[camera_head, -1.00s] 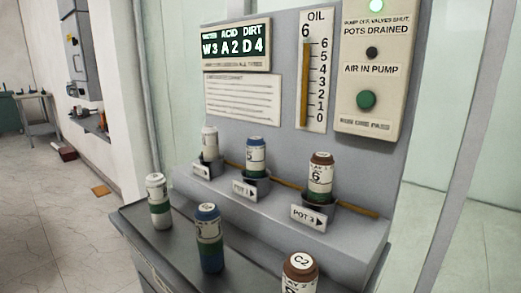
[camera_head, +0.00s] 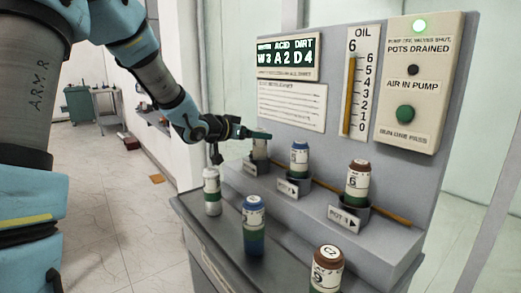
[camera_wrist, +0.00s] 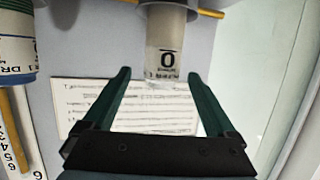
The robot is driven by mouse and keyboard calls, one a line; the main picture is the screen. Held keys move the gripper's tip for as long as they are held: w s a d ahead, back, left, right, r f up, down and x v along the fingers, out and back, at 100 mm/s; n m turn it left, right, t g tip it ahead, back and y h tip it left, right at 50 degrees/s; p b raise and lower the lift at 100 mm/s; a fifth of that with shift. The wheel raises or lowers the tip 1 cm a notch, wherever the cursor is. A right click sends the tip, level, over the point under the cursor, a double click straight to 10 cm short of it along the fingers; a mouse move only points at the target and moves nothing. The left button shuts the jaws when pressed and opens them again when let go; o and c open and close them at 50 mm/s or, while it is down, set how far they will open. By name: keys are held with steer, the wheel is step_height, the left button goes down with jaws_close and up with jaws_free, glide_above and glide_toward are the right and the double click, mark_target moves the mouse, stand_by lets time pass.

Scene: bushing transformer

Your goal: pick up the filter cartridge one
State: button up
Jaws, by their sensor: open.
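Which cartridge is number one, I cannot tell from the labels. A pale-capped cartridge (camera_head: 259,149) stands in the left pot of the panel shelf. In the wrist view this cartridge (camera_wrist: 168,45) appears upside down, its cap end between the fingertips. My gripper (camera_wrist: 158,76) is open, with one finger on each side of that cap end; contact is not visible. In the head view my gripper (camera_head: 258,134) covers the cartridge's top. A blue-capped cartridge (camera_head: 299,158) and a brown-capped one (camera_head: 358,180) stand in the other pots.
Three loose cartridges stand on the bench: a white one (camera_head: 212,192), a blue-capped one (camera_head: 253,225) and a brown-capped one (camera_head: 326,270). The grey panel (camera_head: 340,130) rises behind the pots. An orange-brown pipe (camera_head: 388,215) runs along the shelf.

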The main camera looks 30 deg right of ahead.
steer(key=p+x, duration=0.2)
steer(key=x, duration=0.4)
steer(key=shift+w, duration=0.15)
steer(key=shift+c, duration=0.3)
steer(key=shift+a, duration=0.1)
jaws_close()
